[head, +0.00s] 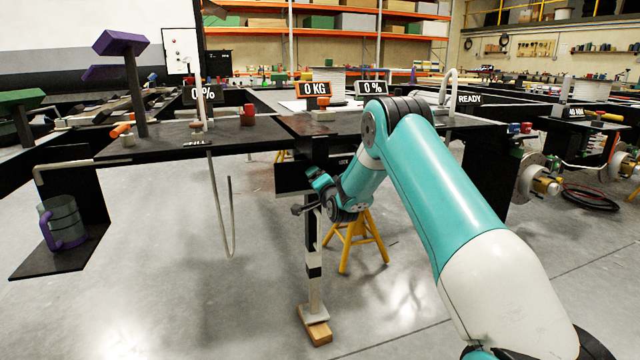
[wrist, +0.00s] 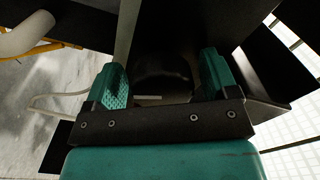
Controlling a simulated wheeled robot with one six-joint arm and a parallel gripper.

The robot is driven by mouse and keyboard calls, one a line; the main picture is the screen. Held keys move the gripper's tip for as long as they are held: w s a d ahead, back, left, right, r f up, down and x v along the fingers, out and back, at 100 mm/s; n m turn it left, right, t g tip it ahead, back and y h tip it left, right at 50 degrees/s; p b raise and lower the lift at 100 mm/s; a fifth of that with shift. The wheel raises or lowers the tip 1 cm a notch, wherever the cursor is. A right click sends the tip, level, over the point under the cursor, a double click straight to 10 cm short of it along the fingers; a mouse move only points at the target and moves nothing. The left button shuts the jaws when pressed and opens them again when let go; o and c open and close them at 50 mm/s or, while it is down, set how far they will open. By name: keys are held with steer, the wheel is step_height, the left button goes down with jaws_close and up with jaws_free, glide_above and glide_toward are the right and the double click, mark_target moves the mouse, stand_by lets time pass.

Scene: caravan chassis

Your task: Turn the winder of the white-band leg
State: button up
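The white-band leg (head: 315,285) stands upright under the black chassis frame, with a pale band and dark sections, its foot on a wooden block (head: 319,331). A dark winder handle (head: 298,209) sticks out to the left near the leg's top, partly hidden by my wrist. My gripper (head: 320,182) is beside the top of the leg, below the frame, close to the winder. In the wrist view my gripper (wrist: 163,75) has its two teal fingers wide apart. A dark shape lies behind the gap, and I cannot tell whether the winder is between the fingers.
A yellow stand (head: 358,243) is behind the leg. A bent grey pipe (head: 228,225) hangs to the left. A black tray (head: 65,258) with a purple-handled jug (head: 64,222) hangs at far left. The frame is low overhead. The floor in front is clear.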

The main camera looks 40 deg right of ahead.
steer(key=shift+s+a+r, duration=0.1)
steer(key=shift+s+a, duration=0.1)
steer(key=shift+s, duration=0.3)
steer(key=b+v, duration=0.6)
steer(key=v, duration=1)
steer(key=shift+s, duration=0.2)
steer(key=shift+a, duration=0.2)
